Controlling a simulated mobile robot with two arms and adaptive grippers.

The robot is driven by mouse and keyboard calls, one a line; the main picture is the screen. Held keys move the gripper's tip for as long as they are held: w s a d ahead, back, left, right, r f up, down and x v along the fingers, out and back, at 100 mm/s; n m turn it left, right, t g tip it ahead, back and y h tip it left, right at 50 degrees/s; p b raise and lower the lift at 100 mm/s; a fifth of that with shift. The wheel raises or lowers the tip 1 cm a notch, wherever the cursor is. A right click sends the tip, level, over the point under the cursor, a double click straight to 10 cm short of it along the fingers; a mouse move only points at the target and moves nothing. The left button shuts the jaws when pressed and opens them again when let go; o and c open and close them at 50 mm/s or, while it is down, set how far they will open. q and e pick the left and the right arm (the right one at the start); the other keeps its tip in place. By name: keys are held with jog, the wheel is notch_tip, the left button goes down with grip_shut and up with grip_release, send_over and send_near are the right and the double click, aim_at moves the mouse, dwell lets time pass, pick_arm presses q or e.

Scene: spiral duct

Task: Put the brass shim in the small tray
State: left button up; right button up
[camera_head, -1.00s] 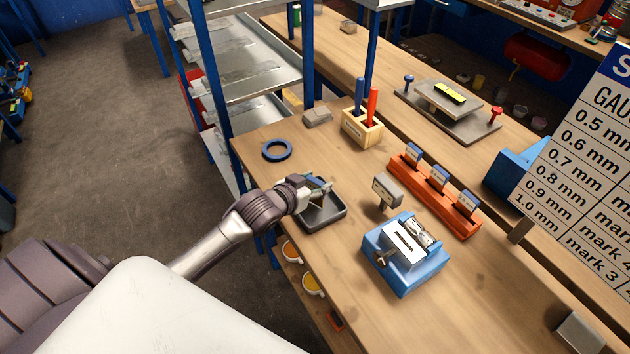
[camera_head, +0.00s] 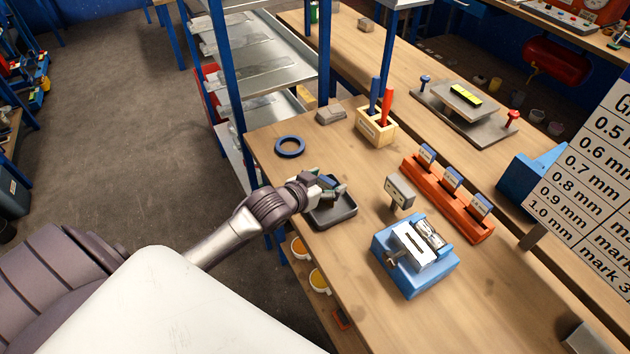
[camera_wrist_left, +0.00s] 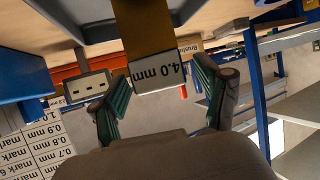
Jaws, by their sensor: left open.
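The small dark tray (camera_head: 338,214) lies near the left edge of the bench. My left gripper (camera_head: 334,188) is over the tray's far side in the head view and hides part of it. In the left wrist view the brass shim (camera_wrist_left: 152,25), a flat tan strip with a white end marked "4.0 mm", shows ahead of the gap between my green-padded fingers (camera_wrist_left: 163,95). The fingers are spread and neither visibly touches it. I cannot make out the shim in the head view. My right gripper is not in view.
A blue vise-like block (camera_head: 415,257) and a small grey sign (camera_head: 399,192) stand right of the tray. A red rack (camera_head: 447,196) lies beyond them. A blue ring (camera_head: 290,146) and a wooden pen holder (camera_head: 376,127) are behind the tray. Bare bench lies between.

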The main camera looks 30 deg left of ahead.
pick_arm(q)
jog(key=b+v, duration=0.1)
jog(key=v, duration=1)
jog(key=shift+s+b, duration=0.35)
